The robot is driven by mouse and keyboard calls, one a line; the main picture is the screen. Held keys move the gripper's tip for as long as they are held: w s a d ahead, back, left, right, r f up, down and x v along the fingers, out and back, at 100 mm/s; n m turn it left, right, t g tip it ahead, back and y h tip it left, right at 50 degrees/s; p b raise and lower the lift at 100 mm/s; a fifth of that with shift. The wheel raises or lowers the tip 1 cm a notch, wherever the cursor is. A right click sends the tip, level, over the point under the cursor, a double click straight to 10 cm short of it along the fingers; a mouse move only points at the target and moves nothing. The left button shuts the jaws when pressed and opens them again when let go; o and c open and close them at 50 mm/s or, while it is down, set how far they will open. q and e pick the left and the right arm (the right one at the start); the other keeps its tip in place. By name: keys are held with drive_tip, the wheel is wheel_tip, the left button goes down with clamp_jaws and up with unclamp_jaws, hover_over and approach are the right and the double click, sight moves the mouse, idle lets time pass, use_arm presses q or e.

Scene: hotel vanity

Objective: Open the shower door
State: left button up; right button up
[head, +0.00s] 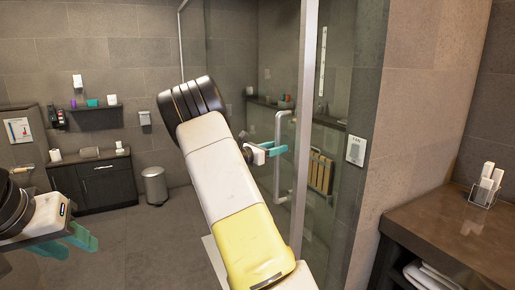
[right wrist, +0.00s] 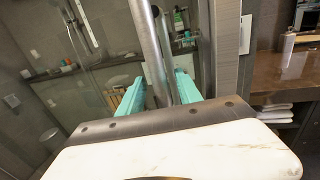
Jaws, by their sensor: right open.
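The glass shower door has a pale vertical frame post (head: 304,110) right of centre in the head view. A pale tubular handle (head: 280,128) stands out on it, just left of the post. My right gripper (head: 275,150) is at the handle, with its teal fingers apart. In the right wrist view the handle bar (right wrist: 149,45) runs upright between the two open fingers (right wrist: 162,92). I cannot tell whether a finger touches it. My left gripper (head: 68,243), at the lower left of the head view, has its teal fingers apart and is empty.
A trash can (head: 154,186) and a dark cabinet (head: 104,180) stand at the back left. A brown counter (head: 450,225) is at the right, with a small rack (head: 485,186) on it. The grey floor (head: 150,245) between is clear. A wall (head: 415,100) borders the shower's right.

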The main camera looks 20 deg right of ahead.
drive_tip(key=shift+d, duration=0.3)
clamp_jaws()
idle(1.3)
